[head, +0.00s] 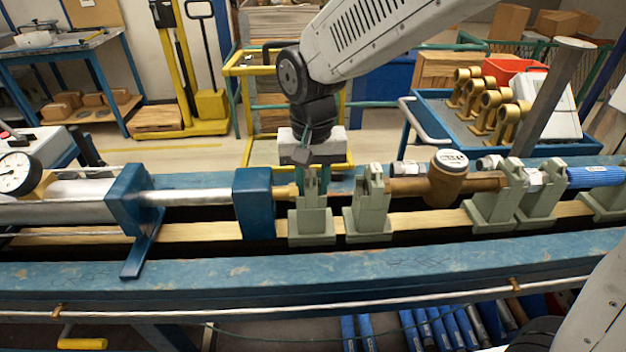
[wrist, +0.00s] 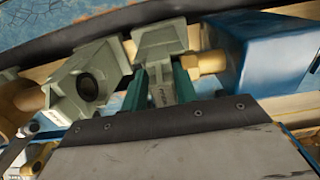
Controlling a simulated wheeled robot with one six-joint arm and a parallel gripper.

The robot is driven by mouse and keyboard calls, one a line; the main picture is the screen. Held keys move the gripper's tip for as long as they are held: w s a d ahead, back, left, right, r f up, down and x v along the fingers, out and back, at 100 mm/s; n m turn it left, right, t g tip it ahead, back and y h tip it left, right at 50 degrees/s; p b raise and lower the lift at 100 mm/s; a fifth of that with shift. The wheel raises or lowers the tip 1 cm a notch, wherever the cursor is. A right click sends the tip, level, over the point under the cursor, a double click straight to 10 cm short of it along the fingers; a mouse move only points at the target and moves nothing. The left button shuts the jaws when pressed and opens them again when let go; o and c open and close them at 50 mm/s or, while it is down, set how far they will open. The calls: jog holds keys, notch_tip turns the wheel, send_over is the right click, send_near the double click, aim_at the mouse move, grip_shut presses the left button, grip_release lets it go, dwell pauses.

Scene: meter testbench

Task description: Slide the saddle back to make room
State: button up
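The grey-green saddle (head: 312,226) stands on the wooden rail of the bench, just right of the blue crosshead block (head: 255,203). My gripper (head: 314,187) points down over it, with teal fingers on either side of its upright part. In the wrist view the two fingers (wrist: 163,88) flank a grey upright of this saddle (wrist: 160,42), with no clear gap seen. The brass end (wrist: 208,63) of the blue block's rod sits close beside it. A second grey-green saddle (head: 369,222) stands a short way right, apart from the first.
A brass water meter (head: 449,178) with pipe ends lies between the second saddle and further saddles (head: 497,205) on the right. A blue bench beam (head: 300,283) runs along the front. A blue cart (head: 430,118) with brass meters stands behind.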

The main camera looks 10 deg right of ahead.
jog(key=shift+a, duration=0.3)
jog(key=shift+c, duration=0.5)
jog(key=shift+r, duration=0.1)
jog(key=shift+o, duration=0.3)
jog(key=shift+w+r, duration=0.15)
jog(key=shift+r, duration=0.1)
jog(key=shift+o, duration=0.2)
jog(key=r, duration=0.7)
jog(key=shift+d, duration=0.2)
jog(key=shift+s+f+n, duration=0.15)
jog(key=shift+s+n, duration=0.2)
jog(key=shift+n, duration=0.05)
jog(key=shift+s+d+f+n+g, duration=0.15)
jog(key=shift+s+d+f+n, duration=0.1)
jog(key=shift+s+d, duration=0.2)
jog(key=shift+s+d+f+n+g, duration=0.15)
jog(key=shift+s+d+f+n, duration=0.15)
jog(key=shift+s, duration=0.2)
jog(key=s+d+r+m+t, duration=0.1)
jog(key=s+d+r+t, duration=0.1)
jog(key=s+d, duration=1.5)
jog(key=d, duration=0.3)
